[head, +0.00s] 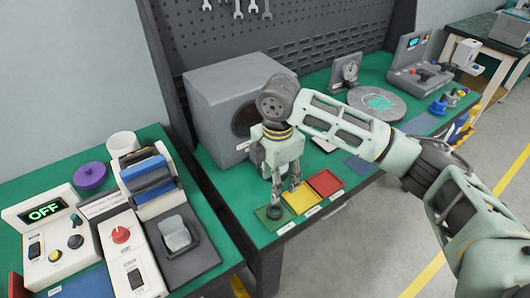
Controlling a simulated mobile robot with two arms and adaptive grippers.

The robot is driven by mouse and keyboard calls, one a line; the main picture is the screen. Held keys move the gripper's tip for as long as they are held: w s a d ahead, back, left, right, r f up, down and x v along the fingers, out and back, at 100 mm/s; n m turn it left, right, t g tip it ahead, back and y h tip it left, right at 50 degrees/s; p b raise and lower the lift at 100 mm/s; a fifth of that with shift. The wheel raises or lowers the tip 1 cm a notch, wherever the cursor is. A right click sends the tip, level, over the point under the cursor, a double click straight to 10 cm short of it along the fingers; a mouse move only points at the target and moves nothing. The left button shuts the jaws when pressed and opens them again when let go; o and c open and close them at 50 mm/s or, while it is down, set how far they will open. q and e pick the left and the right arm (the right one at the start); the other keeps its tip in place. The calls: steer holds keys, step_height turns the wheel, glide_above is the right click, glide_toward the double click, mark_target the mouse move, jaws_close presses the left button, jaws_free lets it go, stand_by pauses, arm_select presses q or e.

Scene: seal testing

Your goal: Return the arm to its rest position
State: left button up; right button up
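My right arm comes in from the right and reaches over the green workbench. My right gripper (286,192) points down near the bench's front edge. Its two fingers are apart, with nothing seen between them. A dark ring, likely a seal (274,212), lies on the green pad (264,220), just below the fingertips. I cannot tell whether a fingertip touches it. A yellow pad (301,199) and a red pad (325,183) lie to the right of the green one. My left gripper is not in view.
A grey box-shaped machine (222,88) stands behind my gripper. A dial gauge (345,72), a round grey plate (376,102) and a console (417,68) stand further right. On the left bench are an "OFF" display unit (45,213), a purple disc (90,176) and a white cup (123,143).

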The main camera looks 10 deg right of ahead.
steer(key=s+a+f, duration=0.2)
steer(key=s+a+f+m+y, duration=0.1)
steer(key=a+f, duration=0.1)
steer(key=s+a+f+m+y, duration=0.1)
steer(key=s+a+f, duration=0.1)
steer(key=f, duration=0.1)
steer(key=shift+s+a+t, duration=0.3)
steer(key=shift+a, duration=0.1)
steer(key=s+a+f+m+t+y, duration=0.1)
steer(key=s+a+f+m+y, duration=0.15)
steer(key=s+m, duration=0.2)
steer(key=s+d+f+m+t+h, duration=0.1)
steer(key=s+d+f+m+h, duration=0.1)
steer(key=s+d+m, duration=0.55)
steer(key=s+d+f+m+t+h, duration=0.1)
steer(key=s+d+f+m+h, duration=0.15)
steer(key=s+d+m, duration=0.45)
step_height(320, 180, down, 27)
steer(key=s+n+g, duration=0.1)
steer(key=s, duration=0.1)
steer(key=s+d+f, duration=0.1)
steer(key=s+f, duration=0.7)
steer(key=s+d+f+g, duration=0.1)
steer(key=s+d+f, duration=0.1)
steer(key=s+f, duration=0.5)
steer(key=shift+s+d+f+g, duration=0.3)
steer(key=shift+s+f, duration=0.1)
steer(key=shift+s, duration=0.45)
